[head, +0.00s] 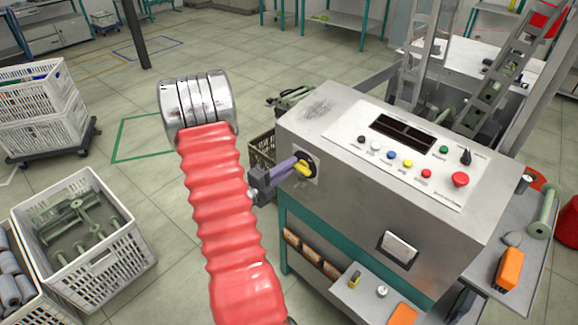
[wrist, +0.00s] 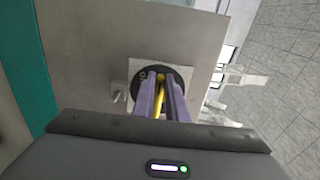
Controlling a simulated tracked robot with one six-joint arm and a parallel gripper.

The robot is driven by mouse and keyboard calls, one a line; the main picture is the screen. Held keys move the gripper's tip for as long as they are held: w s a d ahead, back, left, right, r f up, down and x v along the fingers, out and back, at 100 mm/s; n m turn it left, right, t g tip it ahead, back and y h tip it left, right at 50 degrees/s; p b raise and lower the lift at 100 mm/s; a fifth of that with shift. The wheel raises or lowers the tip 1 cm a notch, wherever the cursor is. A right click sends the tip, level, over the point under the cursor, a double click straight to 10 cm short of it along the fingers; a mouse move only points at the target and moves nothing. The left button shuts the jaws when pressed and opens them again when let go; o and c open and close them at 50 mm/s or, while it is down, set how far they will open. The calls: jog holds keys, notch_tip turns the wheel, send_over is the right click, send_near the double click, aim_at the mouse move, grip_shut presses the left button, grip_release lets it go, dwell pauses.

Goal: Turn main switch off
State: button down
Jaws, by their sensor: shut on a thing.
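The main switch is a yellow handle (head: 304,167) on a dark round plate, on the left side face of the grey machine cabinet (head: 400,225). In the wrist view the yellow handle (wrist: 160,100) lies between the two purple fingers, in front of the dark round dial (wrist: 177,72). My gripper (head: 296,166) is shut on the handle, its fingers reaching in from the left. In the wrist view my gripper (wrist: 162,92) hides part of the dial and its markings. The handle's exact angle is hard to tell.
The control panel (head: 400,155) on top has several coloured buttons and a red stop button (head: 460,180). A white crate of bobbins (head: 85,240) stands on the floor at the left. A small shelf (head: 375,300) juts out from the cabinet front. Open floor lies behind my arm.

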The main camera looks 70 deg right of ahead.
jog(key=shift+s+a+f, duration=0.25)
jog(key=shift+s+f, duration=0.1)
jog(key=shift+s, duration=0.2)
jog(key=c, duration=1.8)
grip_release()
jog(key=shift+r, duration=0.1)
jog(key=shift+o, duration=0.2)
jog(key=shift+w+r, duration=0.1)
jog(key=shift+w, duration=0.1)
jog(key=v, duration=1.3)
jog(key=shift+w+a, duration=0.25)
